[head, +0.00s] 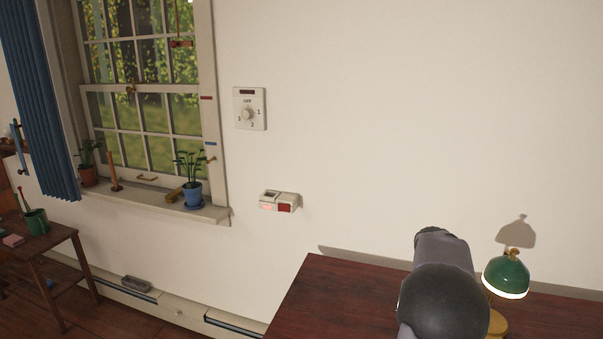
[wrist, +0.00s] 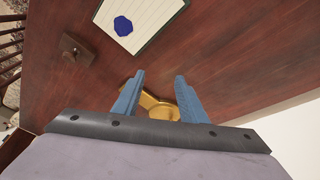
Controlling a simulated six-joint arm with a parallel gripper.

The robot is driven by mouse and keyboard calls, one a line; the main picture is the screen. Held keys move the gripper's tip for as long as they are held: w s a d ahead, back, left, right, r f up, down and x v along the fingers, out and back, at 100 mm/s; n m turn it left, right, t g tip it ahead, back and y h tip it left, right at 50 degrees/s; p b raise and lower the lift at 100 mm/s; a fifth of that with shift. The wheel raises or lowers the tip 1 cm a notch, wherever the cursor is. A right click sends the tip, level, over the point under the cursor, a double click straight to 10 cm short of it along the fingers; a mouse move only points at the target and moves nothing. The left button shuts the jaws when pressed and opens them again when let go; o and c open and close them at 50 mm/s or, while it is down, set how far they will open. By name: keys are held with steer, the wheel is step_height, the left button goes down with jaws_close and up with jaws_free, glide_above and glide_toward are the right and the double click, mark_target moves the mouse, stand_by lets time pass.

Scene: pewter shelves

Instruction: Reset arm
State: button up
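My gripper (wrist: 160,80) shows in the wrist view as two blue fingers held apart, with nothing clearly between them. It is over a dark red wooden desk (wrist: 225,45). A brass lamp base (wrist: 160,110) lies beyond the fingers and is partly hidden by them; I cannot tell how far below it is. In the head view my arm stands in front of the desk (head: 330,290), left of the green desk lamp (head: 507,275), and my fingers are hidden there.
A clipboard (wrist: 150,32) with lined paper and a blue round thing (wrist: 123,26) lies on the desk. A small brown block (wrist: 78,50) is left of it. A wall dial (head: 249,109), a red-and-white wall box (head: 279,201) and a window with potted plants (head: 192,192) are left of the desk.

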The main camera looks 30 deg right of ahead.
steer(key=w+a+f+n, duration=0.1)
steer(key=a+n, duration=0.3)
steer(key=a, duration=0.6)
steer(key=a+f+n+t+y, duration=0.1)
steer(key=a+n, duration=0.4)
steer(key=a, duration=0.6)
steer(key=w+a+f+n+y, duration=0.1)
steer(key=a+n, duration=0.3)
steer(key=a, duration=0.6)
steer(key=shift+w+a+f+n, duration=0.25)
steer(key=shift+w+f+n, duration=0.05)
steer(key=shift+f+n, duration=0.15)
steer(key=s+a+f+n+y, duration=0.1)
steer(key=s+a+f+n, duration=0.2)
steer(key=s+a+n, duration=0.35)
steer(key=a+r+p, duration=0.3)
steer(key=r+p, duration=0.9)
steer(key=shift+s+r+m, duration=0.25)
steer(key=shift+r+m, duration=0.1)
steer(key=shift+m, duration=0.05)
